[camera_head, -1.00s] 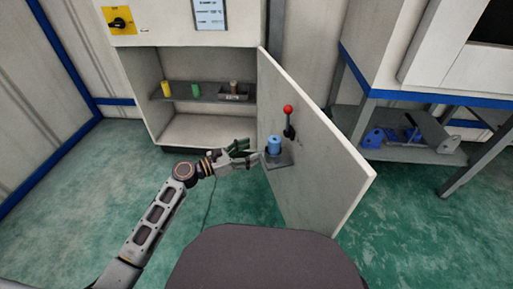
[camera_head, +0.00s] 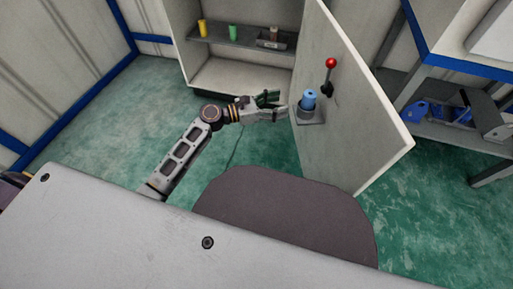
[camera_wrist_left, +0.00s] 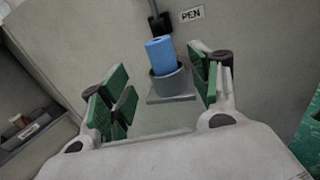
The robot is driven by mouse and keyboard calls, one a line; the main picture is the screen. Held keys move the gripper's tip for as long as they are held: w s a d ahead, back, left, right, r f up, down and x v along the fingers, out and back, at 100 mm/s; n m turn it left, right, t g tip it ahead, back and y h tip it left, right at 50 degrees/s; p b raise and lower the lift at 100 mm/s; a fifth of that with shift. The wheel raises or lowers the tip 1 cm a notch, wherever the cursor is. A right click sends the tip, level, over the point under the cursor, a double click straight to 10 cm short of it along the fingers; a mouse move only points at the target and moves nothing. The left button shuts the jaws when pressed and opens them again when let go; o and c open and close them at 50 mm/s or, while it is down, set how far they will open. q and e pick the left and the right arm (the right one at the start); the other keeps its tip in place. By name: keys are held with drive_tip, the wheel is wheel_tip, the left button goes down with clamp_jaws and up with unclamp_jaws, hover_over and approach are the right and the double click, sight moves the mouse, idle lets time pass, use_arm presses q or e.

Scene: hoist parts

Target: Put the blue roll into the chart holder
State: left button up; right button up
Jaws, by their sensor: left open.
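The blue roll (camera_head: 308,100) stands on end, leaning a little, with its lower part inside a grey round holder (camera_head: 307,113) on a small bracket on the open cabinet door. In the left wrist view the roll (camera_wrist_left: 160,54) rises out of the holder cup (camera_wrist_left: 170,82). My left gripper (camera_head: 277,106) is just left of the holder. Its green-padded fingers (camera_wrist_left: 160,85) are spread apart with nothing between them, and the roll is ahead, apart from the pads. The bottom of the roll is hidden by the cup. My right gripper is not in view.
The open door (camera_head: 345,120) carries a red-knobbed lever (camera_head: 330,75) above the roll. The cabinet shelf (camera_head: 225,35) holds a yellow cylinder (camera_head: 203,28), a green cylinder (camera_head: 233,32) and a small grey tray (camera_head: 268,44). A blue-edged bench stands at the right.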

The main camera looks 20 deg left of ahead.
use_arm(q)
drive_tip(key=s+d+f+m+g+y, duration=0.2)
drive_tip(key=s+f+m+y, duration=0.3)
drive_tip(key=s+f+m, duration=1)
drive_tip(key=s+a+f+m+g+y, duration=0.1)
drive_tip(key=s+a+f+m+y, duration=0.4)
drive_tip(key=s+f+m, duration=0.3)
drive_tip(key=shift+s+f+m+g+y, duration=0.3)
drive_tip(key=shift+s+m+y, duration=0.2)
drive_tip(key=shift+s+m, duration=1)
drive_tip(key=shift+w, duration=0.1)
